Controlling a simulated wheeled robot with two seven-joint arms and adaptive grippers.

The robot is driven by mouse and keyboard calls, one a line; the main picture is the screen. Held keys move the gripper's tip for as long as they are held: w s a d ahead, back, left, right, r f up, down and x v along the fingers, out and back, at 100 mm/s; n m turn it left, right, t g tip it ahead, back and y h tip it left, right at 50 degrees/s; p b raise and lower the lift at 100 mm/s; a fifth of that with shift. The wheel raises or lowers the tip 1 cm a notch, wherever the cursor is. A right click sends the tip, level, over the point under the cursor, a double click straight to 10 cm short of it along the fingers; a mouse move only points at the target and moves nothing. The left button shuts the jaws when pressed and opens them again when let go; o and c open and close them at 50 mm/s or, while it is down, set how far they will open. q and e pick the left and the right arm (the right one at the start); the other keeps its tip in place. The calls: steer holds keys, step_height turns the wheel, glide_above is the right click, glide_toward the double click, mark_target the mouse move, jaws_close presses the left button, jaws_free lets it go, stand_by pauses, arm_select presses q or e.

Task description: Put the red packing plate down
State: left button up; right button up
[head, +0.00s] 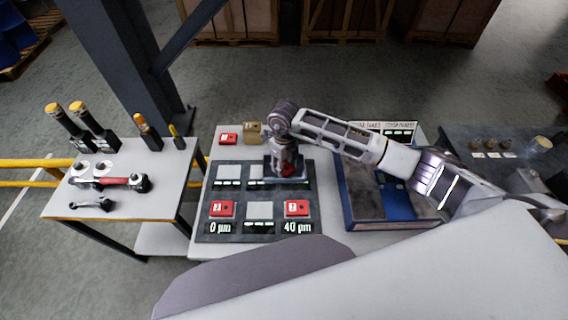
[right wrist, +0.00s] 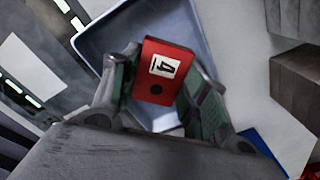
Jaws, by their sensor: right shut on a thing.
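My right gripper (head: 285,168) points down over the back right of the dark mat (head: 204,230). It is shut on a red packing plate (right wrist: 172,91), which has a white label reading 4 in the right wrist view. In that view a pale blue-grey tray (right wrist: 92,42) lies behind the plate; I cannot tell whether they touch. In the head view the gripper mostly hides this plate. Other red plates lie on the mat at front left (head: 221,209) and front right (head: 297,208), and one on the table behind it (head: 228,139). My left gripper is out of view.
A blue-edged case (head: 362,216) stands right of the mat, under my right arm. A small brass-coloured block (head: 252,131) is behind the mat. A side table (head: 60,207) with tools stands at left. A dark bench (head: 470,150) with small parts is at right.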

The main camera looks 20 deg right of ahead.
steer(key=shift+f, duration=0.1)
steer(key=o, duration=1)
steer(key=shift+o, duration=0.2)
step_height(320, 180, up, 12)
steer(key=b, duration=0.2)
steer(key=shift+s, duration=0.1)
stand_by(0.8)
